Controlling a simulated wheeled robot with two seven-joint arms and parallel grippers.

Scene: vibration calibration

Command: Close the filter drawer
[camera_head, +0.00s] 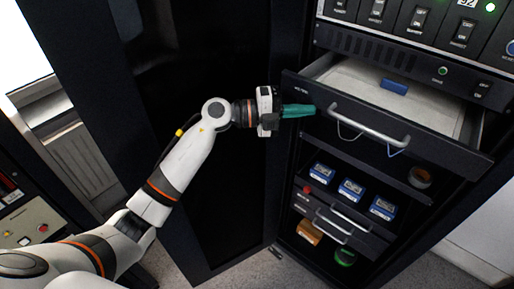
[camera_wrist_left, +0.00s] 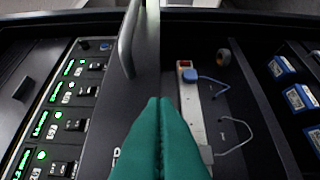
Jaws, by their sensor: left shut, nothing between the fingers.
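The drawer (camera_head: 440,150) in the dark rack is pulled out, with its pale inside showing and a blue item (camera_head: 394,87) lying in it. A curved metal handle (camera_head: 365,124) is on its dark front; the handle also shows in the left wrist view (camera_wrist_left: 128,40). My left gripper (camera_head: 313,109) has teal fingers, shut and empty, with their tips at the left part of the drawer front, left of the handle. In the left wrist view the fingertips (camera_wrist_left: 160,101) point along the drawer front; I cannot tell whether they touch it. My right gripper is not in view.
Switch modules with green lights (camera_head: 415,20) sit above the drawer. Below it a shelf holds several blue-and-white boxes (camera_head: 351,190) and a roll of tape (camera_head: 420,177). A smaller handled drawer (camera_head: 335,222) is lower. A dark cabinet door (camera_head: 200,60) stands at the left.

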